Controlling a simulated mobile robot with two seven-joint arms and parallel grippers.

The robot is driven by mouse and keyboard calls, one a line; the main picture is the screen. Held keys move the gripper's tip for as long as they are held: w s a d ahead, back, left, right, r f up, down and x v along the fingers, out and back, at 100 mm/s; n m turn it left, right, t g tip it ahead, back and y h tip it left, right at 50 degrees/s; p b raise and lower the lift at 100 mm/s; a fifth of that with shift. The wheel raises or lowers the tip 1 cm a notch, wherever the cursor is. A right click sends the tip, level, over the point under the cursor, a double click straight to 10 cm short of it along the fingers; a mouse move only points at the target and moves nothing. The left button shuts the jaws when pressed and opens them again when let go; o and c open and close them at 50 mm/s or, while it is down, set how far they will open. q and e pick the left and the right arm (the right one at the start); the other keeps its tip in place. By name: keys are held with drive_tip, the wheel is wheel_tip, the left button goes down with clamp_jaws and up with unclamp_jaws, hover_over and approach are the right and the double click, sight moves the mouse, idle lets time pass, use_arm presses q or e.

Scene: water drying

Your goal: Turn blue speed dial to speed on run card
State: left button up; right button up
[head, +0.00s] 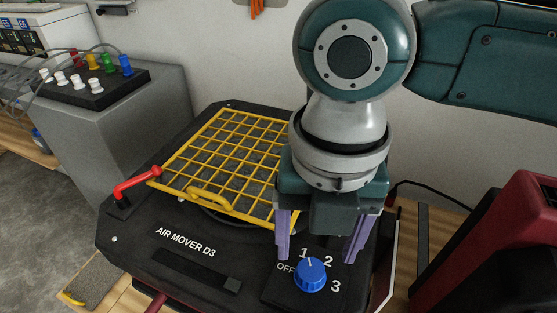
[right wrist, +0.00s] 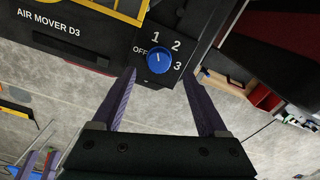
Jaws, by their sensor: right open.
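The blue speed dial (head: 310,275) sits on the front right corner of the black air mover (head: 137,235). OFF, 1, 2 and 3 are printed around it, and its white mark points near the 1. In the right wrist view the dial (right wrist: 159,62) shows ahead of the fingers. My right gripper (head: 318,248) is open and empty, pointing down, with its purple fingers apart. It appears above and behind the dial, not touching it. I cannot make out a run card. My left gripper is not seen in the head view.
A yellow wire grille (head: 215,160) and a red-handled lever (head: 137,183) are on the air mover. A grey block (head: 135,130) with a black panel of coloured plugs (head: 97,85) stands at left. A dark red machine (head: 505,245) stands close on the right.

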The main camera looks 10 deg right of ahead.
sight(311, 269)
wheel_tip(311, 269, down, 5)
drive_tip(key=shift+w+f+b, duration=0.1)
drive_tip(key=shift+b, duration=0.3)
drive_tip(key=shift+c, duration=0.2)
clamp_jaws()
